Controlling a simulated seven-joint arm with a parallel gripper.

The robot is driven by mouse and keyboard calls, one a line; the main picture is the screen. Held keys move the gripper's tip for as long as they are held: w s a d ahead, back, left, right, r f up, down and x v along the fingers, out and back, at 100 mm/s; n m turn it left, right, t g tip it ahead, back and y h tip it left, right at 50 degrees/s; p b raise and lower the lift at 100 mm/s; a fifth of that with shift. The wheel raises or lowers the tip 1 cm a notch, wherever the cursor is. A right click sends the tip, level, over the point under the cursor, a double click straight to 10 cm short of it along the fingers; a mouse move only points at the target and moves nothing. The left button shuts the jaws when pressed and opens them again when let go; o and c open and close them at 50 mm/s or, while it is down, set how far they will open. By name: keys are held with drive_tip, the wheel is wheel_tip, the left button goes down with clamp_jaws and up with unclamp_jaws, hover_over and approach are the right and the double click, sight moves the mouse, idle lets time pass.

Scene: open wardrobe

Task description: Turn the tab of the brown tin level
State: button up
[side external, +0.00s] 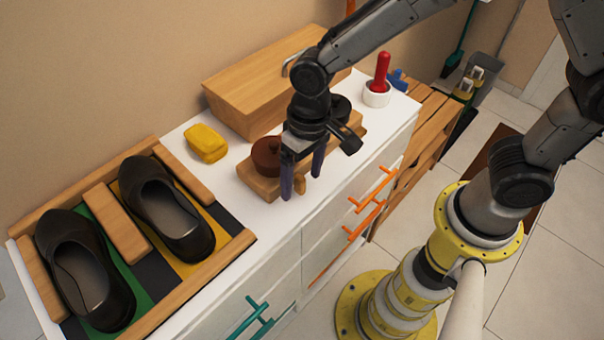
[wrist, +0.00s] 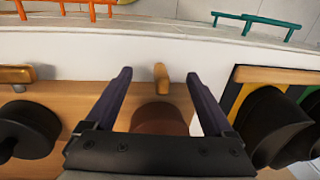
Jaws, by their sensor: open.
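The brown tin (side external: 267,156) sits on a wooden block (side external: 258,187) on the white dresser top; it also shows in the wrist view (wrist: 158,118), partly hidden by my gripper. Its wooden tab (wrist: 161,78) stands at the block's front side and points lengthwise, up the wrist picture. The tab also shows in the side view (side external: 299,185). My gripper (side external: 302,184) is open, pointing down. In the wrist view its fingertips (wrist: 159,75) are on either side of the tab, with a visible gap on each side.
A black tin (wrist: 28,128) is on the same block, with its wooden tab (wrist: 16,75) lying crosswise. Black shoes (side external: 165,208) sit in a wooden rack at the left. A yellow block (side external: 206,143), a wooden box (side external: 262,90) and a red-handled item (side external: 381,75) stand nearby.

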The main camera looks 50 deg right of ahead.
drive_tip(key=shift+o, duration=0.2)
drive_tip(key=shift+r, duration=0.1)
wheel_tip(320, 180, up, 14)
drive_tip(key=d, duration=0.1)
drive_tip(key=shift+d+f, duration=0.2)
drive_tip(key=shift+d, duration=0.05)
drive_tip(key=c, duration=0.4)
drive_tip(key=shift+w+d+f+m, duration=0.1)
drive_tip(key=shift+w+d+m, duration=0.1)
drive_tip(key=shift+m, duration=0.3)
drive_tip(key=shift+c, duration=1)
drive_tip(key=shift+s+d+f+m+t+h, duration=0.45)
drive_tip(key=shift+d+f+m+t+h, duration=0.3)
drive_tip(key=shift+t, duration=0.35)
drive_tip(key=shift+c, duration=0.6)
drive_tip(key=s+a+n+t, duration=0.2)
drive_tip(key=s+a+n, duration=0.1)
drive_tip(key=s+a, duration=0.15)
drive_tip(key=shift+m, duration=0.25)
drive_tip(key=x, duration=1.3)
drive_tip(key=shift+w+d+r, duration=0.1)
drive_tip(key=shift+w+d, duration=0.05)
drive_tip(key=shift+d, duration=0.05)
